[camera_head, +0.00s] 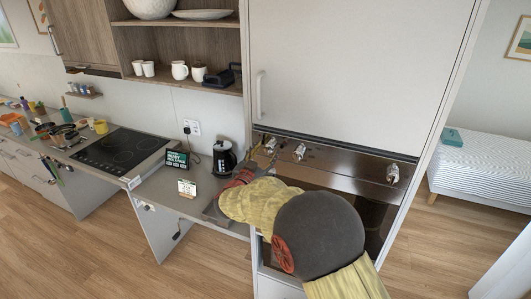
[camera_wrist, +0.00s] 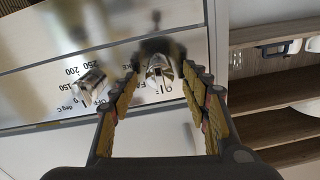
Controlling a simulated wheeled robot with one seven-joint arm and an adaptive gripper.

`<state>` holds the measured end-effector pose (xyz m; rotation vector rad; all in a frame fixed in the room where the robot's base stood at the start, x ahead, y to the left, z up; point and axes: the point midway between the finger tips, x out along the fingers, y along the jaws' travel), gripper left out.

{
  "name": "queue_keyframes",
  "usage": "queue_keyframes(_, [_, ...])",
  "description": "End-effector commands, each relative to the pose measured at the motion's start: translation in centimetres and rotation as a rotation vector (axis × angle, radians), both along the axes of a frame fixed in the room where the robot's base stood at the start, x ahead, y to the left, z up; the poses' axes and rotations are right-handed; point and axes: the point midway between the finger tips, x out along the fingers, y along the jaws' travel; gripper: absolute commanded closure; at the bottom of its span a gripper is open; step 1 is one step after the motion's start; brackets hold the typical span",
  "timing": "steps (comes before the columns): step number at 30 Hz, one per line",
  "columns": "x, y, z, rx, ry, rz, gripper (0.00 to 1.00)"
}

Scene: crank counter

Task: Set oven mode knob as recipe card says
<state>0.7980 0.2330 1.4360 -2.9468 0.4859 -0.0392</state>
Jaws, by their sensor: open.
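The oven control panel (camera_head: 340,165) is a metal strip with several silvery knobs. The leftmost knob (camera_head: 270,146) is partly hidden by my gripper (camera_head: 262,160). In the wrist view, this knob (camera_wrist: 160,68) lies between my open fingers (camera_wrist: 165,80), with a gap visible on either side. Its printed marks are mostly hidden and upside down. The neighbouring temperature knob (camera_head: 299,152) shows in the wrist view (camera_wrist: 87,86) beside a deg C scale. A small white card (camera_head: 187,188) stands on the counter; its text is too small to read.
A dark display with writing (camera_head: 177,159) and a black kettle (camera_head: 224,158) stand on the counter left of my arm. Another knob (camera_head: 392,173) is at the panel's right. A black hob (camera_head: 122,149) lies farther left. A tall cabinet door (camera_head: 340,75) is above the panel.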

Motion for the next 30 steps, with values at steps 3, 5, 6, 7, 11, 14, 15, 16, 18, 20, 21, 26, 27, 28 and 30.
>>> queue_keyframes(3, [-0.01,0.01,-0.04,0.000,0.000,0.000,0.53])
queue_keyframes(5, [-0.01,0.01,-0.04,0.000,0.001,0.000,0.54])
queue_keyframes(6, [-0.02,0.01,-0.04,0.000,0.001,0.000,0.56])
queue_keyframes(7, [-0.02,0.01,-0.04,0.000,0.001,0.000,0.58])
queue_keyframes(11, [-0.03,0.02,-0.04,0.000,0.001,0.000,0.65])
queue_keyframes(14, [-0.03,0.02,-0.04,0.000,0.001,0.000,0.71])
queue_keyframes(15, [-0.03,0.02,-0.04,0.000,0.001,0.000,0.73])
queue_keyframes(16, [-0.04,0.01,-0.05,0.000,0.001,0.000,0.75])
queue_keyframes(18, [-0.04,0.02,-0.05,0.000,0.001,0.000,0.79])
queue_keyframes(20, [-0.04,0.02,-0.04,0.000,0.001,0.000,0.82])
queue_keyframes(21, [-0.03,0.03,-0.04,0.000,0.001,0.000,0.84])
queue_keyframes(26, [-0.03,0.03,-0.04,0.000,0.001,0.000,0.94])
queue_keyframes(27, [-0.03,0.03,-0.04,0.000,0.001,0.000,0.96])
queue_keyframes(28, [-0.03,0.03,-0.04,0.000,0.001,0.000,0.97])
queue_keyframes(30, [-0.03,0.03,-0.05,0.001,0.001,0.000,0.97])
